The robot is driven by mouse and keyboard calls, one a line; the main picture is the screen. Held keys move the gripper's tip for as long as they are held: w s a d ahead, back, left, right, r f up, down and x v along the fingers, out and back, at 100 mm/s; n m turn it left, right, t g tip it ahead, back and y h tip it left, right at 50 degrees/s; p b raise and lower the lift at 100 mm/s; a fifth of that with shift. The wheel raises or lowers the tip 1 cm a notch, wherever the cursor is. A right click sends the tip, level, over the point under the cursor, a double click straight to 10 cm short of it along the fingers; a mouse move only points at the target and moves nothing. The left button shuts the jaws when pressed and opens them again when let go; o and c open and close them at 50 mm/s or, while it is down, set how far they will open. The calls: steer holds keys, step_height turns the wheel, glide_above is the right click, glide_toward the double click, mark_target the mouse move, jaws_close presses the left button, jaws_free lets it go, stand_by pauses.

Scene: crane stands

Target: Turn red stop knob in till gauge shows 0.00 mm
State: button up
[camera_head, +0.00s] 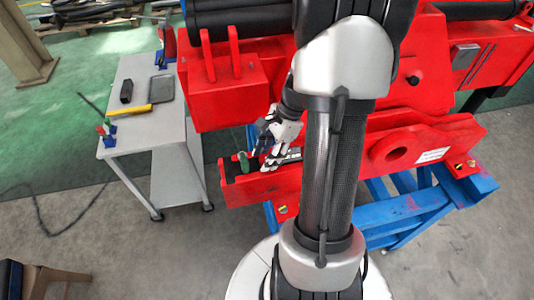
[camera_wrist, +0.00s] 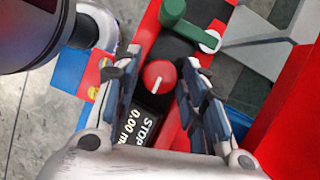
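In the wrist view, the round red stop knob (camera_wrist: 158,77), with a white line on its face, sits on a black part of the red beam. My gripper (camera_wrist: 160,70) has one finger on each side of it, apart, with small gaps seemingly left at the knob; contact is hard to judge. The black gauge (camera_wrist: 136,126) beside the knob shows "STOP" and "0.00 mm", its edges partly covered by my left finger. In the head view, my gripper (camera_head: 269,158) is low over the left end of the red beam (camera_head: 238,192); the knob cannot be made out there.
A green-handled lever (camera_wrist: 181,25) stands close beyond the knob; it also shows in the head view (camera_head: 244,162). Red crane parts (camera_head: 215,90) rise behind, and blue stands (camera_head: 430,205) support the beam. A grey trolley (camera_head: 150,125) with tools stands left.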

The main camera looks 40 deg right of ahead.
steer(key=shift+o, duration=0.9)
steer(key=v, duration=1.2)
steer(key=shift+a, duration=0.1)
